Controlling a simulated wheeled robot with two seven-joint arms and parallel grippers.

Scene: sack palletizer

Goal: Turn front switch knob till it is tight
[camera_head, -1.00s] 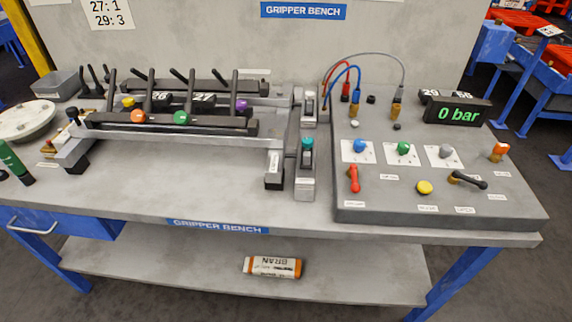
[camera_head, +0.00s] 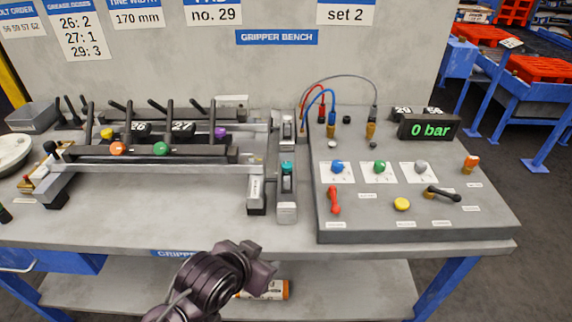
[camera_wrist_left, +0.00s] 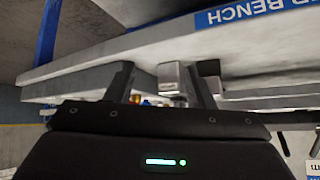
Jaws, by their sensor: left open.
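The front switch (camera_head: 286,199) is a grey block near the bench's front, with a teal knob (camera_head: 287,168) on top. A second, similar switch (camera_head: 287,128) with a pale knob stands behind it. My left gripper (camera_head: 262,268) is in front of the bench's front edge, below the front switch in the picture and apart from it. In the left wrist view the two fingers (camera_wrist_left: 161,84) are spread with nothing held between them. How tight the knob is cannot be seen. My right gripper is not in view.
A control panel (camera_head: 456,222) with coloured knobs, levers and a display (camera_head: 428,129) reading 0 bar stands right of the switches. A rail frame (camera_head: 200,155) with dark handles lies left. The bench's front edge lies close to my left arm. An orange-and-white packet (camera_head: 272,290) lies on the lower shelf.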

